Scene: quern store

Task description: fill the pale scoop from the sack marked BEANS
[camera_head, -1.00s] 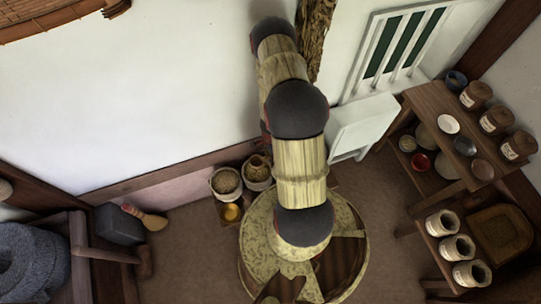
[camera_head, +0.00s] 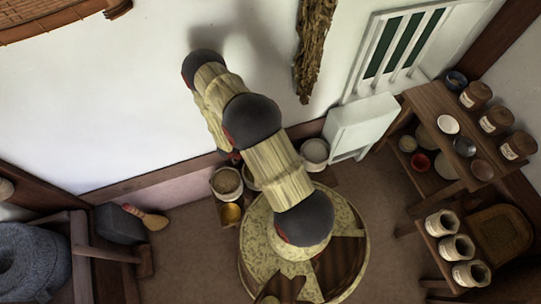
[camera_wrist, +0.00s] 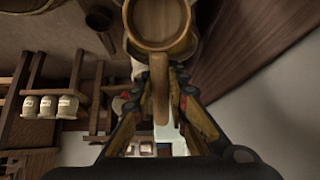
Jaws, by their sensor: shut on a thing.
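The scoop's round bowl is beyond the fingertips, at the top edge of the picture. Its inside looks plain brown, and I cannot tell whether anything lies in it. A pale sack with grainy contents (camera_head: 226,182) stands by the wall, with another partly hidden behind my arm (camera_head: 250,180). A third pale sack (camera_head: 314,152) stands to the right. I cannot read any sack's marking.
A round table-like stone (camera_head: 255,240) stands below my arm. A white cabinet (camera_head: 360,128) and shelves with jars (camera_head: 440,100) are on the right. Bare floor (camera_head: 190,250) lies to the left.

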